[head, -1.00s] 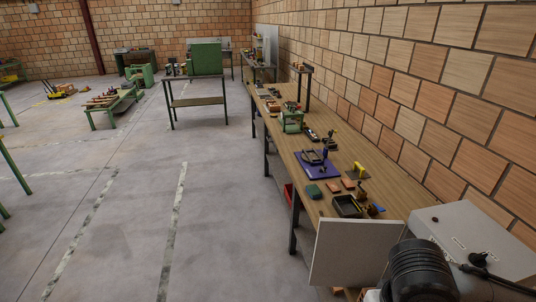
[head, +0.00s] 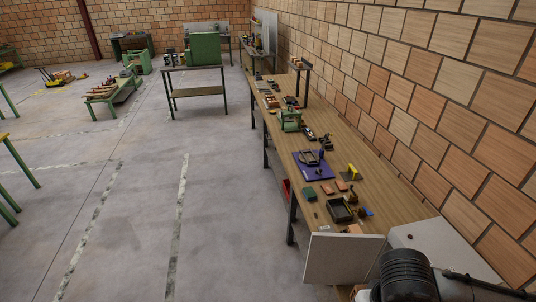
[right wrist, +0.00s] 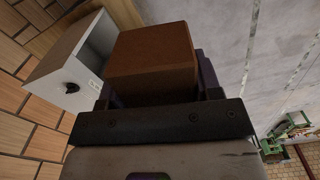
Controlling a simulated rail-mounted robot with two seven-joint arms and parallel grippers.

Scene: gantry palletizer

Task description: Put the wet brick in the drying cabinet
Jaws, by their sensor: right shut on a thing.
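A reddish-brown brick (right wrist: 150,62) fills the middle of the right wrist view. My right gripper (right wrist: 157,88) is shut on it; the brick sticks out past the dark fingers. The pale drying cabinet (right wrist: 72,58) with a black knob stands to the left of the brick in that view, apart from it. In the head view the drying cabinet (head: 412,238) is at the near end of the bench, with its white door (head: 340,258) standing open to the left. My dark arm link hides part of the cabinet there. The right gripper and brick do not show in the head view. My left gripper is out of view.
The long wooden bench (head: 375,185) runs along the brick wall. The floor left of the bench is open.

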